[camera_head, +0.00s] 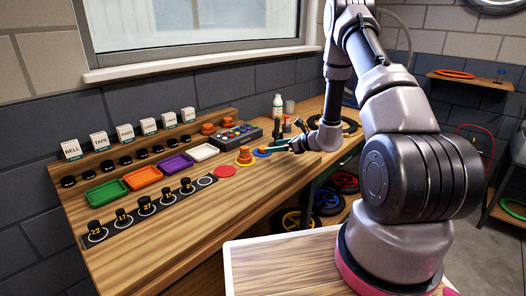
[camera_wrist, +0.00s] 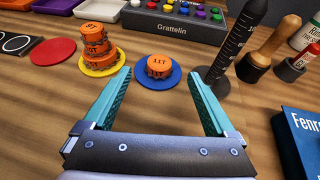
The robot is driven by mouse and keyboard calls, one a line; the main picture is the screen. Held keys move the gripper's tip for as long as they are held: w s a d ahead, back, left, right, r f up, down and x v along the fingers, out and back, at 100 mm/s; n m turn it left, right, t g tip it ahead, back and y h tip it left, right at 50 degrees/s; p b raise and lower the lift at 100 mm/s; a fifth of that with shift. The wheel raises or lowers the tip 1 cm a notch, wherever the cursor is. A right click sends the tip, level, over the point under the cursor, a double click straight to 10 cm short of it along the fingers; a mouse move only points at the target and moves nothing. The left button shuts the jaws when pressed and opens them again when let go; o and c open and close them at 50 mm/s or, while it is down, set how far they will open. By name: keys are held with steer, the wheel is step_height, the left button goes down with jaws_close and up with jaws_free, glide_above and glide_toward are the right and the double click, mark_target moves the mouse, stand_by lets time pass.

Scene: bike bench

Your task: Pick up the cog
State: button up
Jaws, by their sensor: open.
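An orange cog marked 11T (camera_wrist: 159,66) lies on a blue disc (camera_wrist: 150,83) in the wrist view. Beside it on the left, a stack of several orange cogs (camera_wrist: 96,48) stands on a yellow disc (camera_wrist: 85,69); this stack also shows in the head view (camera_head: 244,156). My gripper (camera_wrist: 161,73) is open and empty, its teal fingers spread. In the picture the fingertips lie to either side of the single cog and its disc. I cannot tell the exact gap. In the head view, my gripper (camera_head: 283,146) is low over the bench, just right of the blue disc (camera_head: 263,153).
A black upright tool with scale marks (camera_wrist: 238,42) stands close to the right fingertip. A wood-handled tool (camera_wrist: 269,50) and a blue box (camera_wrist: 302,140) are farther right. A grey box of coloured knobs (camera_wrist: 177,22) stands behind. A red disc (camera_wrist: 53,52) lies left.

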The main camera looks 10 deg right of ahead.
mark_target(263, 147)
steer(key=x, duration=0.5)
steer(key=shift+w+a+f, duration=0.1)
jaws_close()
